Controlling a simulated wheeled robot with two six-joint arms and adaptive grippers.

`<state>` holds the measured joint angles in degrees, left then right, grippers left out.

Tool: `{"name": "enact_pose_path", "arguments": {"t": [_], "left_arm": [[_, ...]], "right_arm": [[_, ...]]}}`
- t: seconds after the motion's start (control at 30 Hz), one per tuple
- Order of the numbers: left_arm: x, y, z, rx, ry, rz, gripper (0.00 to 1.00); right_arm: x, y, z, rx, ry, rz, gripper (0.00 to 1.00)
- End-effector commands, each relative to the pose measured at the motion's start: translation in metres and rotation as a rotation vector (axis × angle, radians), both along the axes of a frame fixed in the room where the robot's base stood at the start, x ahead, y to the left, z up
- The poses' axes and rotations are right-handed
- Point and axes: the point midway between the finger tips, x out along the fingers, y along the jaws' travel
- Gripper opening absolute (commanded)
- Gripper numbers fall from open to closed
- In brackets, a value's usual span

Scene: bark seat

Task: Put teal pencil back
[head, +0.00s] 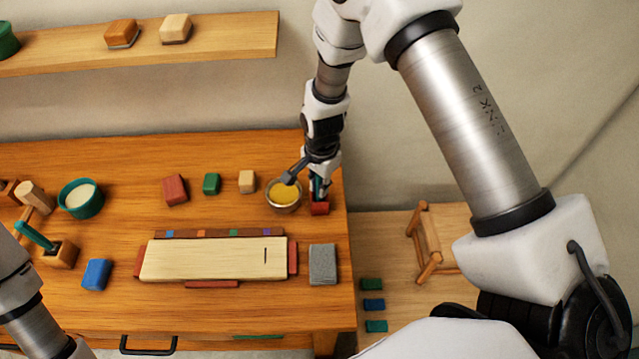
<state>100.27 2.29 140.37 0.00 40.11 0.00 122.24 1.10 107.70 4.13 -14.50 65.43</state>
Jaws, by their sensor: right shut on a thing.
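My right gripper (319,186) points down at the right end of the bench, just beyond the bowl of yellow stuff. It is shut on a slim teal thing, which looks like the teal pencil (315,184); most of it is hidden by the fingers. A small red block-like holder (320,209) stands right below the fingers. I cannot tell whether the pencil's lower end is in it or just above it. Only links of my left arm show at the lower left; its gripper is out of view.
The metal bowl (284,205) stands close left of my right gripper. A pale board (210,260) and a grey block (323,264) lie nearer. Red (175,189), green (212,184) and tan (247,181) blocks stand left. A stool (428,240) is beyond the bench's right edge.

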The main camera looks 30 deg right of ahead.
Motion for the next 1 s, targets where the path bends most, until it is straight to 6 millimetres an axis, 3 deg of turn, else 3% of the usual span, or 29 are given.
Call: {"name": "enact_pose_path", "arguments": {"t": [0.43, 0.47, 0.53, 0.87, 1.0], "left_arm": [[0.000, 0.000, -0.004, 0.000, 0.000, 0.000, 0.82], [0.000, 0.000, -0.003, 0.000, 0.000, 0.000, 0.82], [0.000, 0.000, -0.003, 0.000, 0.000, 0.000, 0.82], [0.000, 0.000, -0.003, 0.000, 0.000, 0.000, 0.82], [0.000, 0.000, -0.003, 0.000, 0.000, 0.000, 0.82]], "right_arm": [[0.000, 0.000, -0.006, 0.000, 0.000, 0.000, 0.00], [0.000, 0.000, -0.006, 0.000, 0.000, 0.000, 0.20], [0.000, 0.000, -0.006, 0.000, 0.000, 0.000, 0.44], [0.000, 0.000, -0.004, 0.000, -0.001, 0.000, 0.45], [0.002, -0.001, 0.014, 0.000, -0.004, 0.001, 0.45]]}}
